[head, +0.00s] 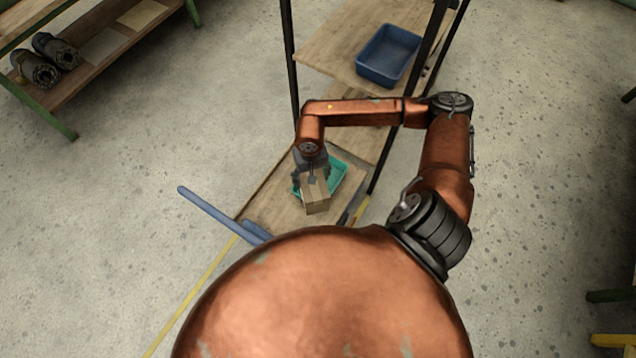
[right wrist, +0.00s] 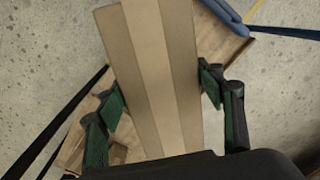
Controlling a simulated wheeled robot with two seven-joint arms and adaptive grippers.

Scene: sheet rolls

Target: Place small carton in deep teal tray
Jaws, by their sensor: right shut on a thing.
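The small carton (head: 314,194) is a brown box with a paler band along its length. In the head view it hangs in my right gripper (head: 311,172), over the teal tray (head: 338,174) on the low wooden shelf. In the right wrist view the carton (right wrist: 155,75) fills the middle, between the two green-padded fingers of my right gripper (right wrist: 160,95), which is shut on it. The carton hides much of the tray in the head view; I cannot tell how high above the tray it is. My left gripper is not in view.
A blue bin (head: 388,55) stands on the upper wooden shelf (head: 330,45) between dark posts. Blue bars (head: 215,212) lie at the shelf's left front. A wooden rack (head: 95,55) with dark rolls (head: 42,68) is at the far left.

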